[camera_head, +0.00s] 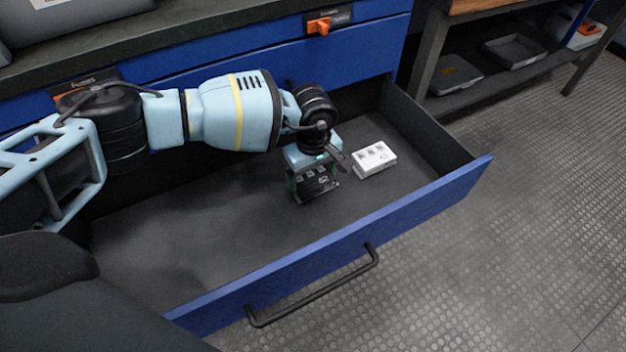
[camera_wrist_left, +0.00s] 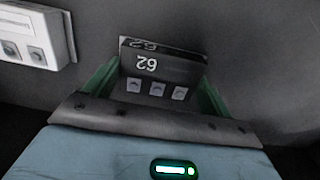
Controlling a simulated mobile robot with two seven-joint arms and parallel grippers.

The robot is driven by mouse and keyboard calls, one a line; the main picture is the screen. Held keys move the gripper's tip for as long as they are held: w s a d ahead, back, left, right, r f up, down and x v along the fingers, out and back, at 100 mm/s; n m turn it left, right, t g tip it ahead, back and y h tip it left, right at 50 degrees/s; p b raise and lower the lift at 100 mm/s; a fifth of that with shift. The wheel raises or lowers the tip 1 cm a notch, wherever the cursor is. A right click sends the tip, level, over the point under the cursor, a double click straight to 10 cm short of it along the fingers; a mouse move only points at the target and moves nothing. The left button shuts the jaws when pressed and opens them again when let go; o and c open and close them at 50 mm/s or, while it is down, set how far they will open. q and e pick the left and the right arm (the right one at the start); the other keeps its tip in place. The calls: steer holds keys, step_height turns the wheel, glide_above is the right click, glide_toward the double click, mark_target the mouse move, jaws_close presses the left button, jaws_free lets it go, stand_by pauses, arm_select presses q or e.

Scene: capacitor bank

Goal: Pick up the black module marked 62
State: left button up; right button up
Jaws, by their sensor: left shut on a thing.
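The black module (camera_head: 316,183) marked 62 is in the open drawer (camera_head: 240,222), at my left gripper (camera_head: 314,178). In the left wrist view the black module (camera_wrist_left: 160,70) shows its white 62 upside down and a row of three grey squares. It sits between the two green fingers of the left gripper (camera_wrist_left: 162,85), which is shut on it. I cannot tell whether the module touches the drawer floor. My right gripper is not in view.
A white module (camera_head: 374,158) lies in the drawer just right of the black one, also in the left wrist view (camera_wrist_left: 35,38). The drawer's blue front (camera_head: 350,243) has a black handle. The drawer floor to the left is clear.

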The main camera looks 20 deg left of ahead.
mark_target(313, 178)
arm_select(q)
steer(key=shift+c, duration=0.8)
step_height(313, 178, up, 10)
steer(key=p, duration=0.3)
